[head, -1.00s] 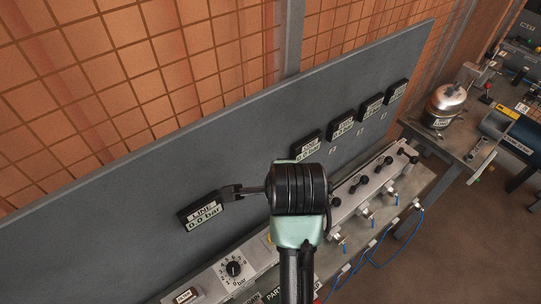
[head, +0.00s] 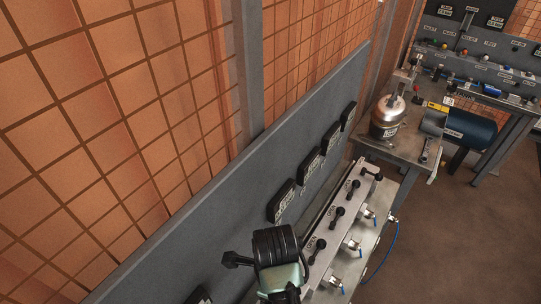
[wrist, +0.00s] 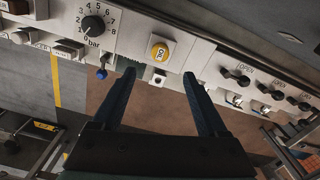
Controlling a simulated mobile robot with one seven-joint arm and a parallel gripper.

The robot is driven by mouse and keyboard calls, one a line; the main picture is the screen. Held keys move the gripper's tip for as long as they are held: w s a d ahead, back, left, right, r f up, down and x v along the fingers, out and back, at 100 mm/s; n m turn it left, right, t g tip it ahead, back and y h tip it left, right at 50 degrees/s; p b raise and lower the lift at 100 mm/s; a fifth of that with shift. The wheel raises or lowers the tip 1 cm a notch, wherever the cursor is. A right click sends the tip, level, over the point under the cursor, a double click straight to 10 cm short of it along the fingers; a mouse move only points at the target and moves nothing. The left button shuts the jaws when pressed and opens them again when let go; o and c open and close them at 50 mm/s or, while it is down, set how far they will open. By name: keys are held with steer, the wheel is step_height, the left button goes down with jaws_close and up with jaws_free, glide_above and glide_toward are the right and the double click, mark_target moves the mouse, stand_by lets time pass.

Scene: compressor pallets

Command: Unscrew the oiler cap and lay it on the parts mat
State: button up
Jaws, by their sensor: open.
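A round yellow cap marked OIL (wrist: 160,48) sits on the pale panel in the upper middle of the wrist view. My gripper (wrist: 157,76) is open and empty. In the wrist view its two dark fingers point toward the panel, their tips below the cap and to either side of it. I cannot tell how far they are from it in depth. I cannot make out the parts mat in either current view.
A dial (wrist: 93,26) and a blue-tipped fitting (wrist: 102,73) are left of the cap. Several black valve handles (wrist: 235,77) line the panel to the right. In the head view a metal tank (head: 387,117) stands on a farther bench (head: 405,150). Grey backboard (head: 180,250) rises behind.

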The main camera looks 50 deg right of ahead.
step_height(320, 180, down, 10)
steer(key=shift+w+r+p, duration=0.1)
steer(key=shift+r+p, duration=0.15)
steer(key=shift+p, duration=0.4)
jaws_close()
steer(key=shift+n, duration=1.9)
steer(key=shift+n, duration=1.8)
steer(key=n, duration=0.3)
steer(key=shift+n, duration=0.4)
